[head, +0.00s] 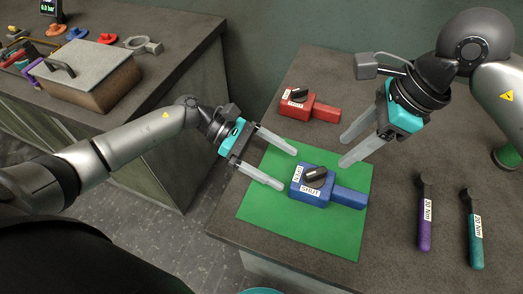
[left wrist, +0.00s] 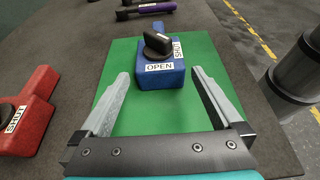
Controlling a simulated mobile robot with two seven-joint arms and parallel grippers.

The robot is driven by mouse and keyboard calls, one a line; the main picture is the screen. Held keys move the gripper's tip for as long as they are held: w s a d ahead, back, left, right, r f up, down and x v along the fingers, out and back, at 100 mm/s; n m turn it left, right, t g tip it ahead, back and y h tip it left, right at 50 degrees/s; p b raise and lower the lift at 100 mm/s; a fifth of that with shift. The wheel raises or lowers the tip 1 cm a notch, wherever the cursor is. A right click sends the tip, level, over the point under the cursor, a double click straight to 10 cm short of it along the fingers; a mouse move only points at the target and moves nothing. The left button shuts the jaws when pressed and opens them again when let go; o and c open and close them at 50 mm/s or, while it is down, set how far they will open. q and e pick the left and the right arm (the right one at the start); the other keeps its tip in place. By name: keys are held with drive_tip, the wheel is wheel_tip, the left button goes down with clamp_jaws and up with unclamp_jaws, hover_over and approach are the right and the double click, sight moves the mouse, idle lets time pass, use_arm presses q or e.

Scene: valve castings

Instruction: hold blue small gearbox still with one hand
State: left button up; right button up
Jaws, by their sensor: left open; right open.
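The blue small gearbox (head: 325,187) sits on a green mat (head: 320,235) on the table. It has a black knob on top and OPEN and SHUT labels. In the left wrist view the gearbox (left wrist: 161,75) lies ahead of the fingertips, roughly centred between them. My left gripper (head: 290,168) is open, just left of the gearbox in the head view, with nothing between its fingers. My right gripper (head: 343,152) is open and empty, above and behind the gearbox, with its fingers pointing down to the left.
A red gearbox (head: 309,106) stands behind the mat. A purple-handled torque wrench (head: 425,225) and a teal-handled one (head: 474,235) lie at the right. A second bench at the left holds a lidded box (head: 88,82) and several coloured parts. A floor gap separates the benches.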

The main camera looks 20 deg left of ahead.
sight(318, 185)
use_arm(q)
drive_tip(key=x, duration=1)
drive_tip(key=shift+f, duration=0.1)
clamp_jaws()
idle(0.5)
idle(0.8)
